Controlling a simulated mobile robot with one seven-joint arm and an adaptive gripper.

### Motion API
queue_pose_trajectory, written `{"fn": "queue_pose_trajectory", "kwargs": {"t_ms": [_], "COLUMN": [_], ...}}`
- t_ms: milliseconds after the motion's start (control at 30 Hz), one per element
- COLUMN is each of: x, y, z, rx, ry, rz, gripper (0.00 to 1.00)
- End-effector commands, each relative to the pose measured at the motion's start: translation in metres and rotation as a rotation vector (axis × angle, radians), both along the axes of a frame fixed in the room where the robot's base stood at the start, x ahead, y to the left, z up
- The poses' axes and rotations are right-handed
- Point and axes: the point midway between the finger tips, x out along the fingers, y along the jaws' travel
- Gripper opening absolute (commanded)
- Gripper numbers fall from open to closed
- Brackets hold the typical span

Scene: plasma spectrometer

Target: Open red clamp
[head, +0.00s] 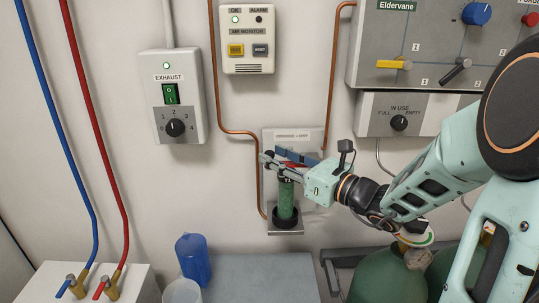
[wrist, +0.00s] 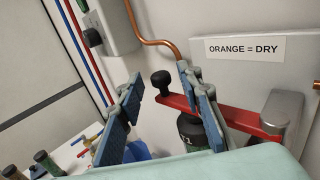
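The red clamp (wrist: 238,117) is a red lever with a black knob (wrist: 160,79) at its left end, running right to a grey metal wall bracket (wrist: 285,115). In the wrist view, my gripper (wrist: 157,92) is open, with its blue-padded fingers apart. The knob shows in the gap between them, and the right finger hides part of the lever. I cannot tell whether the finger touches it. In the head view, my gripper (head: 266,162) reaches left across the clamp, hiding most of it. A green cylinder (head: 286,199) with a dark base stands upright below.
A copper pipe (head: 215,92) runs down the wall left of the bracket. A blue container (head: 193,257) and a white container (head: 182,291) stand lower left. An exhaust switch box (head: 173,95) is left; large green tanks (head: 385,278) are lower right. A label (wrist: 252,48) reads "ORANGE = DRY".

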Motion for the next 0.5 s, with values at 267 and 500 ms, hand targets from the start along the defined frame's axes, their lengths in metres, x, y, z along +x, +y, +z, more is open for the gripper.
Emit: {"fn": "queue_pose_trajectory", "kwargs": {"t_ms": [267, 500], "x": [0.017, 0.018], "y": [0.018, 0.018], "z": [0.0, 0.0], "rx": [-0.001, -0.001], "ry": [0.0, 0.0], "rz": [0.001, 0.0], "gripper": [0.33, 0.33]}}
